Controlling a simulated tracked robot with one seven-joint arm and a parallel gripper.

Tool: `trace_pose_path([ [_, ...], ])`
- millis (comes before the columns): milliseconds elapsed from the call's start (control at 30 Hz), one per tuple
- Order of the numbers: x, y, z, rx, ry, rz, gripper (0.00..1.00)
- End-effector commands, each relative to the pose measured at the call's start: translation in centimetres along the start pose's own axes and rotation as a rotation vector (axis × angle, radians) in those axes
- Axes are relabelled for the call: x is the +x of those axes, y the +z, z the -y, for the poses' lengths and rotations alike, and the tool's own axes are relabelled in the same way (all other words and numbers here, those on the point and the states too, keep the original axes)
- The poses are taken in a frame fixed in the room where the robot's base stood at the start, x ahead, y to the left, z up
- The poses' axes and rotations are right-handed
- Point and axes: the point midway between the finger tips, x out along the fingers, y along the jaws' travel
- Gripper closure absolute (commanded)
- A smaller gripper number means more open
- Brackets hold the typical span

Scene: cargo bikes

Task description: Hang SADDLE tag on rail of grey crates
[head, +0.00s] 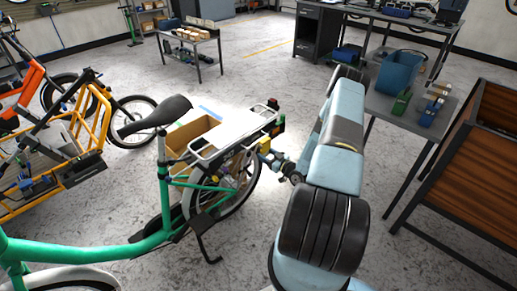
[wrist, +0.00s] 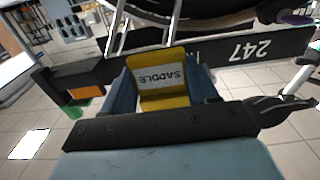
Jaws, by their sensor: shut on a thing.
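The yellow SADDLE tag (wrist: 165,98) is between the two blue-grey fingers of my gripper (wrist: 162,80) in the wrist view. Its white label with black letters faces the camera. In the head view my gripper (head: 274,160) is shut on the tag (head: 264,146), a small yellow patch right behind the green bike's rear wheel. A dark bar marked 247 (wrist: 255,50) lies just beyond the tag; I cannot tell if they touch. Grey box shapes (head: 48,150) sit in the yellow cargo bike at far left; their rail is not clear.
The green bike (head: 150,238) with a white rear rack (head: 233,130) stands close to my gripper. A cardboard box (head: 190,137) is behind it. A side table (head: 415,112) with a blue bin (head: 398,72) and a brown slatted box (head: 482,165) stand at right. Open floor lies behind.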

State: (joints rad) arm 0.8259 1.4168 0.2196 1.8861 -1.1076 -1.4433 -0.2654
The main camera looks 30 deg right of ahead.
Motion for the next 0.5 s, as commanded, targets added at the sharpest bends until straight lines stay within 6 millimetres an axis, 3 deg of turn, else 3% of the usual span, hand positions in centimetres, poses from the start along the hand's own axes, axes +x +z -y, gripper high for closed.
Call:
trace_pose_path([
  [500,-2.5,0.0,0.0,0.0,0.001,0.001,0.68],
])
